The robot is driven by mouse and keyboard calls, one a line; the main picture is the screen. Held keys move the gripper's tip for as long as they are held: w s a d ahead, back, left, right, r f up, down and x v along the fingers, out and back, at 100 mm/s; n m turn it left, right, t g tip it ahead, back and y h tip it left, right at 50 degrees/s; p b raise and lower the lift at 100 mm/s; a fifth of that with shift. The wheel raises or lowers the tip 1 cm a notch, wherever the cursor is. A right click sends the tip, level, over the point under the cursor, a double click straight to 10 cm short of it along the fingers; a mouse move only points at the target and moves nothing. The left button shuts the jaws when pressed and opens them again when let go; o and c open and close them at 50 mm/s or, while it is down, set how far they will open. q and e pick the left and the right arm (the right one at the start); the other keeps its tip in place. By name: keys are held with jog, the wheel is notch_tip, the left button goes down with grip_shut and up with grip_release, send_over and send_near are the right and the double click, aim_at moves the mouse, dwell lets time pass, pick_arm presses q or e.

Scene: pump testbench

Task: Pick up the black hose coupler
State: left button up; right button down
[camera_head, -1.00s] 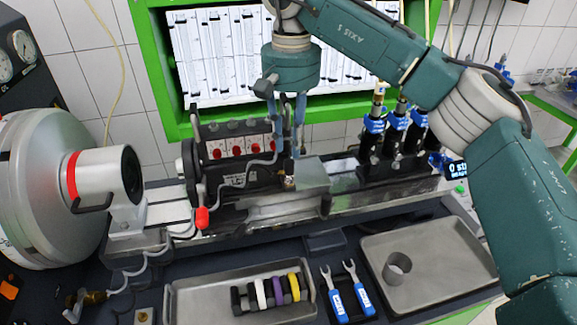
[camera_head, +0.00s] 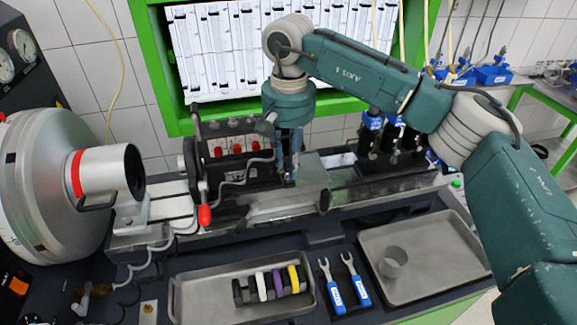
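A row of small parts lies in the left metal tray (camera_head: 190,300), with black, white, purple and yellow pieces. The black piece (camera_head: 240,293) at its left end may be the black hose coupler; I cannot tell for sure. My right gripper (camera_head: 288,172) points down over the middle of the test bench, behind and above the tray and well apart from the row. Its two fingers show close together, and whether they are open or hold something is unclear. My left gripper is not in view.
Two blue-handled wrenches (camera_head: 335,293) lie between the trays. The right tray (camera_head: 430,245) holds a grey cup (camera_head: 393,262). A red-tipped lever (camera_head: 204,215) stands left of my gripper. A large silver motor (camera_head: 50,190) fills the left side. Black blue-capped cylinders (camera_head: 372,130) stand behind my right arm.

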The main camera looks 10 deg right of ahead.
aim_at(288, 158)
jog(key=shift+r, duration=0.15)
jog(key=shift+r, duration=0.3)
notch_tip(288, 158, up, 8)
jog(key=shift+r+b, duration=0.1)
jog(key=shift+b, duration=1.1)
notch_tip(288, 158, up, 11)
jog(key=p, duration=0.1)
jog(key=shift+p, duration=0.4)
jog(key=shift+p, duration=0.55)
